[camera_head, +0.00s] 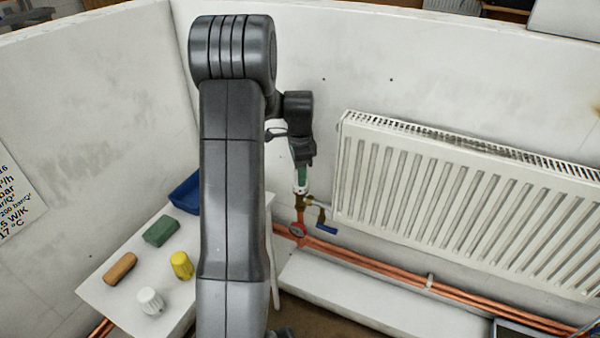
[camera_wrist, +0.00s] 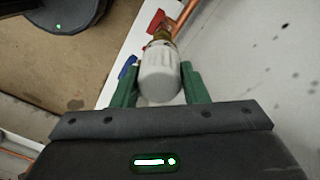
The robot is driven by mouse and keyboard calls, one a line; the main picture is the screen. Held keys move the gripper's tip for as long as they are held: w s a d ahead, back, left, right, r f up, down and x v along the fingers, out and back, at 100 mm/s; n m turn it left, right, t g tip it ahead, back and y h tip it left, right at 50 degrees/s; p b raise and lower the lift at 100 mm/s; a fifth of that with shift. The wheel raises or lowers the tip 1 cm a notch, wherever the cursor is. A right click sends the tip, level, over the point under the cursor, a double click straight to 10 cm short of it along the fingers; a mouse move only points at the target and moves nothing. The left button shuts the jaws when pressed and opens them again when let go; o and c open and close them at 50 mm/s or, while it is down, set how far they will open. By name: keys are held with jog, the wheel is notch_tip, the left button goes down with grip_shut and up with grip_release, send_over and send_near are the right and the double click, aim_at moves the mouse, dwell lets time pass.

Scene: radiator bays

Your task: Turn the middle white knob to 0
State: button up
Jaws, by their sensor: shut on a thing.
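The white knob (camera_wrist: 158,75) sits on a brass valve by the copper pipe in the wrist view. It also shows as a small white part (camera_head: 300,189) below my gripper in the head view. My gripper (camera_wrist: 159,88) has its green fingers on both sides of the knob and is shut on it. In the head view my gripper (camera_head: 302,174) points down at the valve, left of the radiator (camera_head: 465,205). My gripper hides most of the knob there. No number or mark on the knob is readable. Only one mounted white knob shows.
Copper pipes (camera_head: 400,274) run along the wall. A white table (camera_head: 101,289) at left holds a loose white knob (camera_head: 151,301), a yellow knob (camera_head: 181,265) and a blue tray (camera_head: 186,192).

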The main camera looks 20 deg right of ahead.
jog(key=m, duration=0.6)
jog(key=shift+d+r+m, duration=0.1)
jog(key=shift+m, duration=0.2)
jog(key=m, duration=0.6)
dwell(0.4)
jog(key=o, duration=1)
jog(key=r, duration=1.3)
jog(key=shift+w+d+r, duration=0.1)
jog(key=shift+d+r, duration=0.15)
jog(key=shift+r, duration=0.1)
jog(key=shift+f, duration=0.15)
